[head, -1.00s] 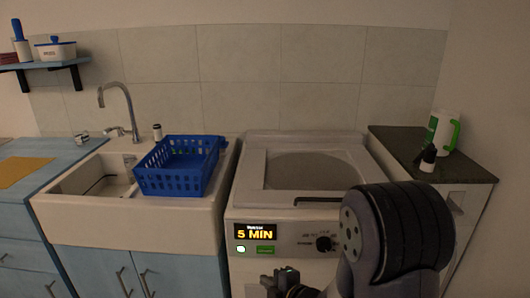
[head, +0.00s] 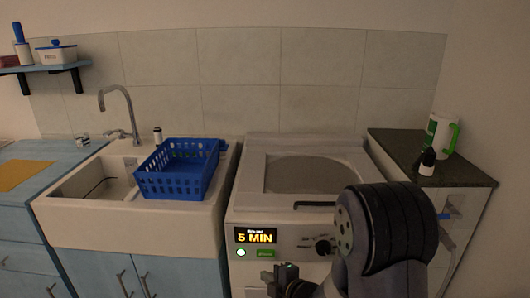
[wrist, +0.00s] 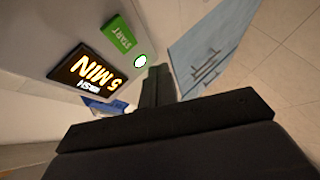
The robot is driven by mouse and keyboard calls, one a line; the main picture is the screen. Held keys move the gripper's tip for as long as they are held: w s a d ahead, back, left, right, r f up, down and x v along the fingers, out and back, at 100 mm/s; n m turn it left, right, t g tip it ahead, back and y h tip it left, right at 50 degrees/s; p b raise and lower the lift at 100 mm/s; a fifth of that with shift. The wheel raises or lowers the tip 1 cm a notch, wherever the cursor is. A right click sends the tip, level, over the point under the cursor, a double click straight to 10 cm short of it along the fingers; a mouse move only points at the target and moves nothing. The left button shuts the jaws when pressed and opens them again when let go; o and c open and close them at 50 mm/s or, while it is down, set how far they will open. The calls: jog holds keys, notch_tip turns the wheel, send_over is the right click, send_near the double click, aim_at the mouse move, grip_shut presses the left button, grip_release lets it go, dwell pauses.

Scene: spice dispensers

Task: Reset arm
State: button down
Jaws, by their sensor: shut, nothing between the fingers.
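My gripper (head: 280,272) is low in the head view, in front of the washing machine (head: 308,142) and just below its control panel. In the wrist view my gripper's dark fingers (wrist: 158,84) are together with nothing between them. They sit near the display (wrist: 86,76), which reads "5 MIN", and the green START button (wrist: 121,38), with a visible gap in the picture. A lit white round button (wrist: 140,61) lies next to the fingertips. My arm hides the machine's lower right front.
A white sink (head: 128,222) with a blue basket (head: 177,183) on it stands left of the machine. A dark counter (head: 402,146) at right holds a green-handled white jug (head: 439,135) and a small black-topped bottle (head: 427,166). A shelf (head: 52,67) hangs upper left.

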jog(key=shift+w+r+p, duration=0.2)
jog(key=shift+w+p, duration=0.15)
jog(key=shift+w, duration=0.5)
